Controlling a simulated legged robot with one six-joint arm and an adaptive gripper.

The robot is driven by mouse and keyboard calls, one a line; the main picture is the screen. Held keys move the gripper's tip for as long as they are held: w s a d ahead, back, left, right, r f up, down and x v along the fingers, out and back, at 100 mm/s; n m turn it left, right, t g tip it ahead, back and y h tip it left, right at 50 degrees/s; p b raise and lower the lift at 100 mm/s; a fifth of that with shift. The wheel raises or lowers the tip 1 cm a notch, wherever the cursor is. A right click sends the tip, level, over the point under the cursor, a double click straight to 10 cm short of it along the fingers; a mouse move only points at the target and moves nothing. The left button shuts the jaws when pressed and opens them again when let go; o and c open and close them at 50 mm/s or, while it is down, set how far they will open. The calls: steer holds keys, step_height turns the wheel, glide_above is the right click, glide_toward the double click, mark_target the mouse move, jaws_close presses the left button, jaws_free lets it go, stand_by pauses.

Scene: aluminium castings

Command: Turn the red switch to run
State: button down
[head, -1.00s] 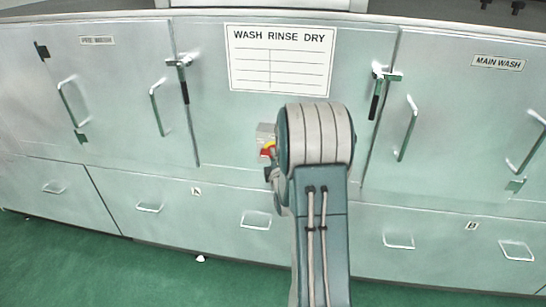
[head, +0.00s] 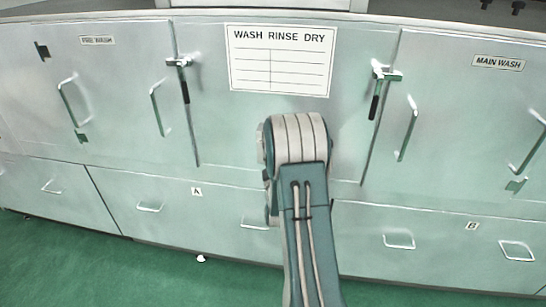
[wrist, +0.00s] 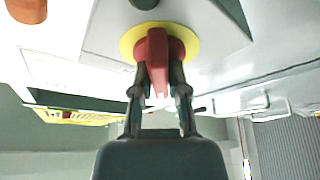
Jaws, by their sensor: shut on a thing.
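The red switch (wrist: 158,50) sits on a round yellow plate (wrist: 187,42) on a pale panel, at the top middle of the wrist view. My gripper (wrist: 160,75) is shut on the red switch's handle, one finger on each side of it. The handle points down in the wrist view. No run mark can be read. In the head view my arm covers the switch and the gripper.
A dark round knob lies just above the switch in the wrist view, and an orange-red part (wrist: 28,10) is at upper left. In the head view, cabinet doors with handles (head: 158,108) and a wash rinse dry sign (head: 279,60) surround my arm.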

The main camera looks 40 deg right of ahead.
steer(key=m+h, duration=0.1)
steer(key=m, duration=0.1)
steer(key=m+g+h, duration=0.1)
steer(key=m, duration=0.3)
steer(key=shift+f+g+h, duration=0.3)
steer(key=shift+f+h, duration=0.1)
steer(key=shift+m+g+h, duration=0.35)
steer(key=shift+m+h, duration=0.15)
steer(key=shift+m, duration=0.7)
steer(key=shift+m+g+h, duration=0.35)
steer(key=shift+m+h, duration=0.15)
steer(key=shift+m, duration=1.1)
steer(key=c, duration=0.7)
jaws_free()
steer(key=shift+c, duration=0.2)
steer(key=shift+o, duration=0.5)
steer(key=shift+w+r, duration=0.1)
steer(key=shift+r, duration=0.05)
steer(key=v, duration=1.2)
